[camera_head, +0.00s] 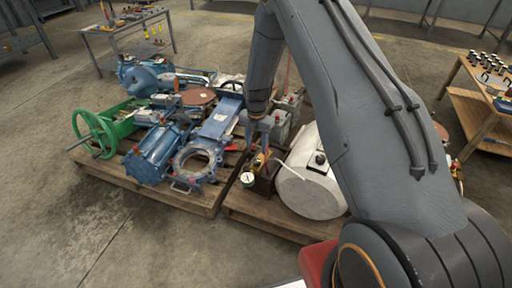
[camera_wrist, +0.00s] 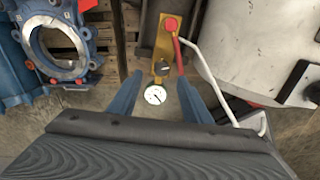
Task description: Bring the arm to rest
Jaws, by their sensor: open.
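My arm reaches forward and down over the pallets in the head view. My gripper (camera_wrist: 160,98) is open in the wrist view, its two blue-grey fingers apart. Between and beyond the fingers is a brass-coloured fitting (camera_wrist: 160,42) with a red knob, a black knob and a white-faced gauge (camera_wrist: 155,95). In the head view the gauge (camera_head: 247,179) shows just below the gripper (camera_head: 258,142). I cannot tell whether the fingers touch the fitting. The arm hides part of the right pallet.
A white tank (camera_head: 308,178) lies right of the gripper. Blue valves and pumps (camera_head: 155,152) and a green handwheel (camera_head: 94,134) crowd the left wooden pallet (camera_head: 203,201). A wooden table (camera_head: 478,112) stands at the right, a metal cart (camera_head: 130,35) at the back. Floor at left is clear.

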